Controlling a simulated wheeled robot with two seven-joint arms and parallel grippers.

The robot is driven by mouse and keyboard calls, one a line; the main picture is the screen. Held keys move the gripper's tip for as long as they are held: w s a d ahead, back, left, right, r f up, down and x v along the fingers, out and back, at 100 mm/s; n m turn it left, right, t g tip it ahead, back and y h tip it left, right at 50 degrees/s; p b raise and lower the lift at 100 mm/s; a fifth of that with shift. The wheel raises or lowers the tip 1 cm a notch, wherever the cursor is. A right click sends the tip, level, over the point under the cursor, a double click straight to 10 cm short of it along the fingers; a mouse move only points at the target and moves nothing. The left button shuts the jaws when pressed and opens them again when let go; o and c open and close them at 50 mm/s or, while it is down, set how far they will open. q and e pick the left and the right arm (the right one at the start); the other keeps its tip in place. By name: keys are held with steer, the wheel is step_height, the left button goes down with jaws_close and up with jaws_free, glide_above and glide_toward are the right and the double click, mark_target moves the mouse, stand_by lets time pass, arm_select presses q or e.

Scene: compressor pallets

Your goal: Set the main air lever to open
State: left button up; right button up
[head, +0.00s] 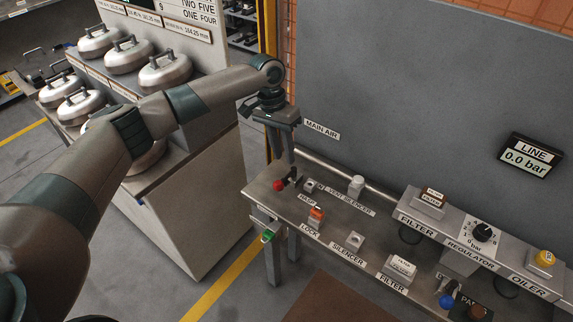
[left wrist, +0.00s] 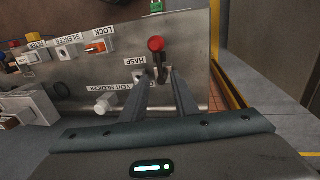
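The main air lever, with a red knob (head: 279,185) and a dark shaft, stands at the left end of the grey bench (head: 335,225), below the MAIN AIR sign (head: 322,129). In the left wrist view the red knob (left wrist: 156,44) is just beyond the fingertips. My left gripper (head: 282,158) points down above the lever, its fingers parted. In the left wrist view the gripper (left wrist: 161,76) has its fingertips on either side of the line to the lever's shaft; I cannot tell whether they touch it. My right gripper is not in view.
A hasp plate (head: 309,186), white vent silencer (head: 356,184) and orange lock (head: 317,214) sit close by. A regulator (head: 482,233) and oiler (head: 543,259) stand right. The line display (head: 530,156) reads 0.0 bar. Silver domed pots (head: 165,70) fill shelves at left.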

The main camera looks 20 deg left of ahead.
mark_target(288, 175)
arm_select(q)
steer(key=shift+s+d+f+p, duration=0.1)
steer(key=shift+d+f+p, duration=0.1)
steer(key=shift+f, duration=0.8)
steer(key=shift+s+d+f+p, duration=0.1)
steer(key=shift+d+f+p, duration=0.1)
steer(key=shift+f, duration=0.85)
steer(key=shift+d+f+p, duration=0.15)
steer(key=shift+d+f, duration=0.05)
steer(key=shift+f, duration=0.8)
steer(key=shift+c, duration=0.3)
jaws_close()
steer(key=shift+r, duration=0.1)
